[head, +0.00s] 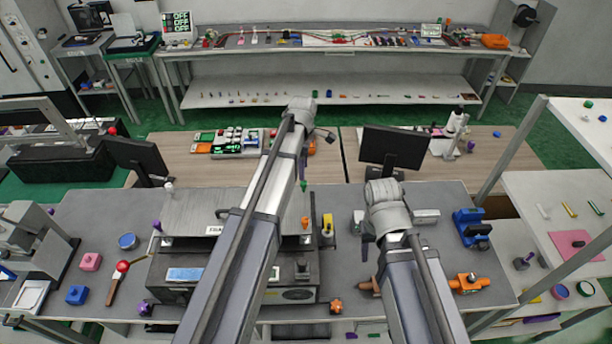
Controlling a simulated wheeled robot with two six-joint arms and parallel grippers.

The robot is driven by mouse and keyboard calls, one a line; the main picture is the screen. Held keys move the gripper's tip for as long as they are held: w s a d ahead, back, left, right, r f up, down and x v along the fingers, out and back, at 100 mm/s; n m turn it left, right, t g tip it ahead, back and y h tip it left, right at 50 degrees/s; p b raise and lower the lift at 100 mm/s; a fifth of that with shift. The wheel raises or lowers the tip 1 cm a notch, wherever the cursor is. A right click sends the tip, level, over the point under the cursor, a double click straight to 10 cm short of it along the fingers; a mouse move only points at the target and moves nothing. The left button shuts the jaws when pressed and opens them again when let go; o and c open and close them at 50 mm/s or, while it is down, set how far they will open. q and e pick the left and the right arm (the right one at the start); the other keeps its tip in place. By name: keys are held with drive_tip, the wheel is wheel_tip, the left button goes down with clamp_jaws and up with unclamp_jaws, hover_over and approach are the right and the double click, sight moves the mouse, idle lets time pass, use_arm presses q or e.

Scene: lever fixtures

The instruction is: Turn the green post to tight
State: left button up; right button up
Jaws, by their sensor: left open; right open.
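A small green piece (304,186), which looks like the green post, shows just right of my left forearm, above the grey box-like fixture. It is small, and the forearm covers what is around it, so I cannot read its turn position. My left gripper (325,135) is at the far end of the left arm, beyond the green piece, small and partly hidden behind the wrist. My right gripper (367,238) hangs left of the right wrist, over the grey table, apart from the green piece. Both grippers are open, and I see nothing held.
The grey fixture (165,270) stands on the grey table (75,215). A yellow-and-black part (327,226) stands right of it. A blue device (471,226) and an orange valve-like part (468,284) are at the right. A monitor (394,147) stands behind my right arm.

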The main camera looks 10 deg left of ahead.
sight(303, 183)
use_arm(q)
drive_tip(key=shift+s, duration=0.15)
drive_tip(key=shift+f+b, duration=0.3)
drive_tip(key=shift+b, duration=0.15)
wheel_tip(303, 183, down, 7)
drive_tip(key=b, duration=0.7)
drive_tip(key=shift+f, duration=0.1)
clamp_jaws()
